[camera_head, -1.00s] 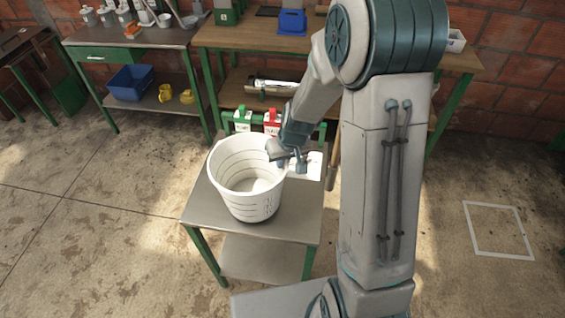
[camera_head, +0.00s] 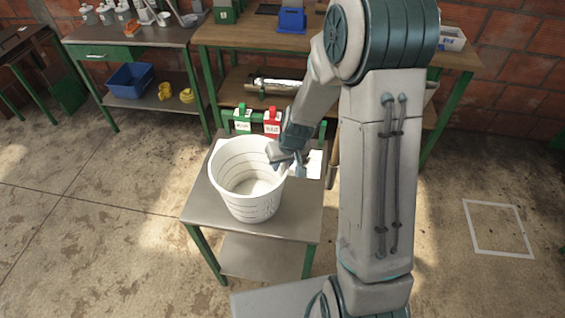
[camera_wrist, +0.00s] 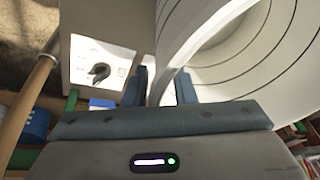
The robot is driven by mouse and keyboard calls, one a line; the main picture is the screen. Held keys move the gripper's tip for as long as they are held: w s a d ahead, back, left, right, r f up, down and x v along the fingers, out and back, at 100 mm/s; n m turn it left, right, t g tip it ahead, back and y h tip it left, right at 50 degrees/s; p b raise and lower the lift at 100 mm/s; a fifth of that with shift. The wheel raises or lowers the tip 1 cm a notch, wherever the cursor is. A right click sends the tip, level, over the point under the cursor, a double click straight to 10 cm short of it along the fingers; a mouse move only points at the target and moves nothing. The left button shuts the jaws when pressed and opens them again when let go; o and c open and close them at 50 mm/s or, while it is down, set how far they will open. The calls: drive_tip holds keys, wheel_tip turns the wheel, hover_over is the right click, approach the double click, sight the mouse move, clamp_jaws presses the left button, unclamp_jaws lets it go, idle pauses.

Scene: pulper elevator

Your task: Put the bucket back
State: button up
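The white bucket (camera_head: 245,200) stands upright on the small grey table (camera_head: 292,222), with dark ring lines on its inside wall. In the head view my gripper (camera_head: 281,160) is at the bucket's right rim. In the wrist view my gripper (camera_wrist: 161,88) is open, its two fingers apart. The bucket's wall (camera_wrist: 168,62) passes between them, one finger on the inside and one on the outside. A gap shows beside the wall; whether either finger touches it I cannot tell.
A white square outline (camera_head: 498,254) is on the floor at the right, with clear floor around it. A green and a red container (camera_head: 271,122) stand behind the bucket. Workbenches (camera_head: 262,38) line the brick wall, and a blue crate (camera_head: 130,81) sits on a lower shelf.

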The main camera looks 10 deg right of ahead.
drive_tip(key=shift+d+r, duration=0.1)
drive_tip(key=shift+r, duration=0.45)
drive_tip(key=v, duration=1.1)
drive_tip(key=s+d+r+m, duration=0.1)
drive_tip(key=s+r, duration=0.3)
drive_tip(key=s, duration=0.5)
drive_tip(key=s+d+r+h, duration=0.1)
drive_tip(key=s+r, duration=0.4)
drive_tip(key=s, duration=0.4)
drive_tip(key=shift+d+m+h, duration=0.3)
drive_tip(key=shift+d+m, duration=0.05)
drive_tip(key=shift+m, duration=0.05)
